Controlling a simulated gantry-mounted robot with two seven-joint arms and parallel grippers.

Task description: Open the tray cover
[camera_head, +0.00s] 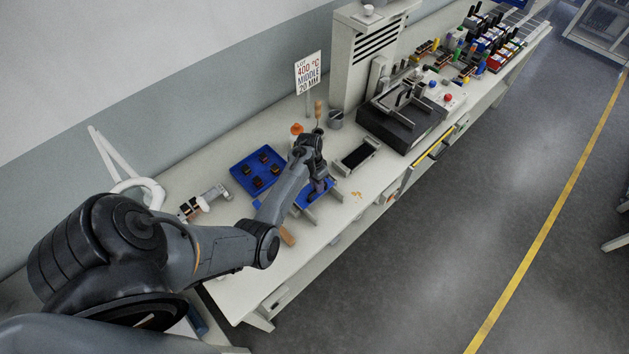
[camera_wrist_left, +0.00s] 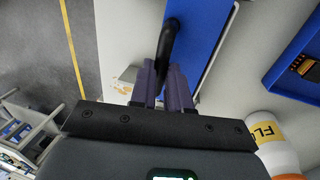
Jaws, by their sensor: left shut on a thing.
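The blue tray cover (camera_head: 303,199) lies near the middle of the bench, partly hidden under my left arm. In the left wrist view the blue cover (camera_wrist_left: 205,28) has a black handle (camera_wrist_left: 166,45) standing on it. My left gripper (camera_head: 318,182) is over the cover. In the left wrist view my left gripper (camera_wrist_left: 163,82) is shut on the black handle. Pale metal edges show beside the cover. I cannot tell whether the cover is raised from what is under it. My right gripper is not in view.
A blue tray (camera_head: 258,172) with dark parts lies left of the gripper. A dark-topped fixture (camera_head: 356,155) lies to its right. A black machine (camera_head: 400,125), a sign (camera_head: 308,73) and an orange-capped bottle (camera_head: 297,130) stand farther back. The bench front is mostly clear.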

